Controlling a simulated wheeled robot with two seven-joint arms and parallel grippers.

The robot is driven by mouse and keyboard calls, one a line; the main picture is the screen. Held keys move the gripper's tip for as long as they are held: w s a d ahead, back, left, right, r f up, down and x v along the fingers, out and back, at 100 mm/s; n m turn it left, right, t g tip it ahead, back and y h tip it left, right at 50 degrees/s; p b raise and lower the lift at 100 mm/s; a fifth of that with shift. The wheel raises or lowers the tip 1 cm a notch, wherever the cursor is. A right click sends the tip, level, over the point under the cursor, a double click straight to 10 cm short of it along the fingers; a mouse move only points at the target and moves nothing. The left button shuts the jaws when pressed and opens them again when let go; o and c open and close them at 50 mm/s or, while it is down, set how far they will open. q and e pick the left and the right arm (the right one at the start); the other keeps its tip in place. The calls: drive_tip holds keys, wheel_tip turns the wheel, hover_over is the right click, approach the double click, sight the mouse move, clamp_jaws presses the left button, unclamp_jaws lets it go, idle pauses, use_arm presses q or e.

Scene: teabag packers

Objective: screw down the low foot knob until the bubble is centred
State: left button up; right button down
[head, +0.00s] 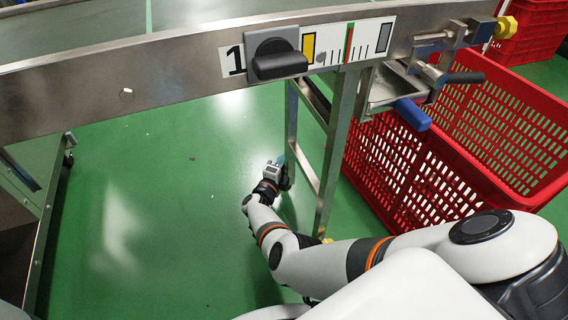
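My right gripper (279,167) is low near the floor, by the lower end of the far leg (291,112) of the steel stand. Its fingers are small and partly hidden, so I cannot tell whether they are open, shut or touching anything. A small teal patch shows at its tip. A yellow foot (327,240) shows at the bottom of the near leg (334,150), partly behind my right arm. Any foot knob under the far leg is hidden by the gripper. I cannot make out a level bubble. My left gripper is not in view.
A steel rail (170,68) crosses above, with a black knob (276,56) and a marked scale plate (372,38). A clamp with a blue handle (412,114) hangs at right. Red crates (420,175) stand right of the stand. Green floor (160,190) is clear at left.

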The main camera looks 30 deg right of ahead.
drive_tip(key=m+g+h+b, duration=0.1)
drive_tip(key=b, duration=0.1)
drive_tip(key=m+g+b, duration=0.1)
drive_tip(key=g+b, duration=0.1)
drive_tip(key=shift+w+f+m+h, duration=0.1)
drive_tip(key=shift+f+m+h, duration=0.2)
drive_tip(key=shift+f+h, duration=0.1)
drive_tip(key=shift+r+m+g+b, duration=0.25)
drive_tip(key=shift+g+b, duration=0.2)
drive_tip(key=shift+g, duration=0.35)
drive_tip(key=shift+r+m+g+h, duration=0.15)
drive_tip(key=shift+m+g+h, duration=0.15)
drive_tip(key=shift+m+g, duration=0.25)
drive_tip(key=shift+g, duration=0.25)
drive_tip(key=c, duration=1.3)
unclamp_jaws()
